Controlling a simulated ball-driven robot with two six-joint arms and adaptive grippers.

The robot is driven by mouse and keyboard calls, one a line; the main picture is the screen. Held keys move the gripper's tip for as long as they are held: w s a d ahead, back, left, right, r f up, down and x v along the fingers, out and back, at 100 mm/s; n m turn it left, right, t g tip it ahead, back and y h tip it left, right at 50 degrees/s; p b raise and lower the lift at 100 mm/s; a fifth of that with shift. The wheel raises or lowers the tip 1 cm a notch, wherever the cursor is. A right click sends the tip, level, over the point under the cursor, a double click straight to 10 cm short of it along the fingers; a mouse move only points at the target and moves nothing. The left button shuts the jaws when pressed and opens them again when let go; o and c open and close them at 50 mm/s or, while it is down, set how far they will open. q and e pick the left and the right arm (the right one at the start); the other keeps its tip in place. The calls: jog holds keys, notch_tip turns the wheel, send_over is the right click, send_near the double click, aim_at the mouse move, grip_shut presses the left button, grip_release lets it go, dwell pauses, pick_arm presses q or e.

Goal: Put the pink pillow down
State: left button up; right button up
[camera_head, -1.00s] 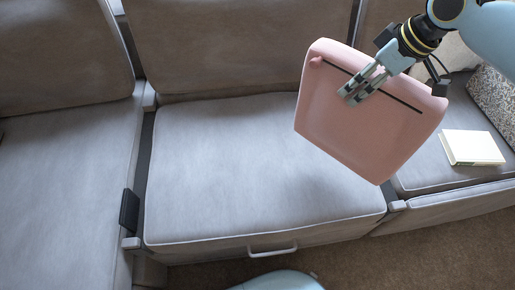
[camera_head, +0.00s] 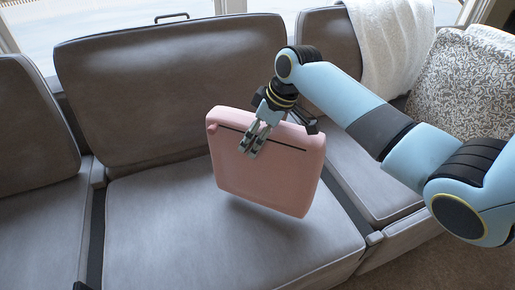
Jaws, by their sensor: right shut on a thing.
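The pink pillow (camera_head: 265,178) is in the middle of the head camera view, hanging tilted over the grey sofa's middle seat cushion (camera_head: 180,235). My right gripper (camera_head: 254,142) is shut on the pillow's upper edge, beside a dark line that runs along it. The pillow's lower edge looks close to the seat, with a shadow under it; I cannot tell whether it touches. My left gripper is not in view.
Grey backrests (camera_head: 165,90) stand behind the seat. A white throw (camera_head: 395,45) hangs over the right backrest, and a patterned cushion (camera_head: 460,85) sits at the far right. The left of the middle seat is clear. Carpet shows at bottom right.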

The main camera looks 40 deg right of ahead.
jog(key=shift+f+b, duration=0.4)
jog(key=shift+f, duration=1.5)
jog(key=o, duration=1.7)
jog(key=shift+s, duration=0.1)
jog(key=p+v, duration=0.3)
jog(key=v, duration=0.9)
